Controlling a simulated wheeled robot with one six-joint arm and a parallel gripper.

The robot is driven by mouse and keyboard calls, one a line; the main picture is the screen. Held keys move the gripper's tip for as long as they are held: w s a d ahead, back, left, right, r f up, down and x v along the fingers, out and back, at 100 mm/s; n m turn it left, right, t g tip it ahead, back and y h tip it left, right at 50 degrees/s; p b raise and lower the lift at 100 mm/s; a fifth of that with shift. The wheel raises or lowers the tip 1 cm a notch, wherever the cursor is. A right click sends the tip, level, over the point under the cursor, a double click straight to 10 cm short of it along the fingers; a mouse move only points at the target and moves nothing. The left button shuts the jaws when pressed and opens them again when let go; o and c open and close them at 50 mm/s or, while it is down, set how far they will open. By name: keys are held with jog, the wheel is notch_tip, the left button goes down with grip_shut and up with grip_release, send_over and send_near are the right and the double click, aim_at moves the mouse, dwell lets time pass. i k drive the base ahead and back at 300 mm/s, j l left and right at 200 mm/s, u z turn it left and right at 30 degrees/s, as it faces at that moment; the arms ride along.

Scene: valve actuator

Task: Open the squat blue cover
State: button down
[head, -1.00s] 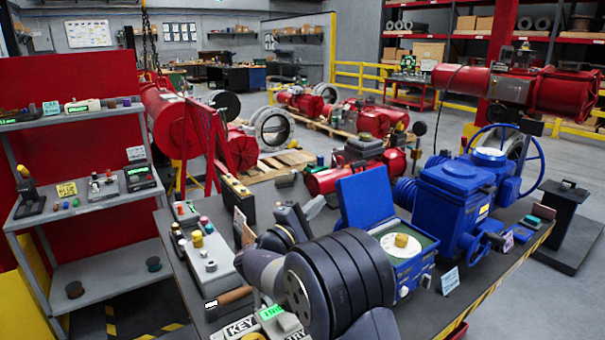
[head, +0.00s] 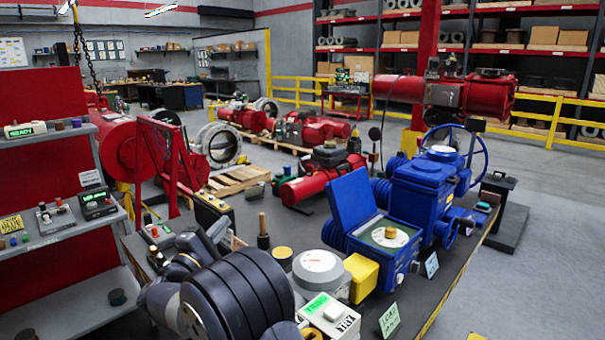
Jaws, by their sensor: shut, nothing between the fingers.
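The squat blue cover (head: 349,198) stands raised at a steep tilt on the back of its low blue box (head: 397,268). Under it a green face with a white dial and a yellow knob (head: 390,233) lies exposed. My gripper (head: 212,236) is small and partly hidden behind my dark arm links at lower left. It looks shut and empty. It is well to the left of the cover and apart from it.
The taller blue actuator with a handwheel (head: 455,150) stands right behind the box. A yellow block (head: 361,277), a round grey gauge (head: 319,270) and a TRY device (head: 328,315) stand left of it. Grey shelves (head: 50,240) are at far left.

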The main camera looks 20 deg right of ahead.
aim_at(350, 197)
jog(key=i+j+z, duration=0.15)
jog(key=j, duration=0.2)
jog(key=i+j+z, duration=0.1)
jog(key=i+j, duration=0.15)
jog(key=i+j+z, duration=0.15)
jog(key=j, duration=0.3)
jog(key=i+j+z, duration=0.1)
jog(key=j, duration=0.3)
jog(key=i+j+z, duration=0.2)
jog(key=z, duration=0.15)
jog(key=i+j+z, duration=0.2)
jog(key=j+z, duration=0.15)
jog(key=i+j+z, duration=0.1)
jog(key=j+z, duration=0.25)
jog(key=j, duration=0.15)
jog(key=j+z, duration=0.15)
jog(key=z, duration=0.15)
jog(key=i+j+z, duration=0.1)
jog(key=z, duration=0.15)
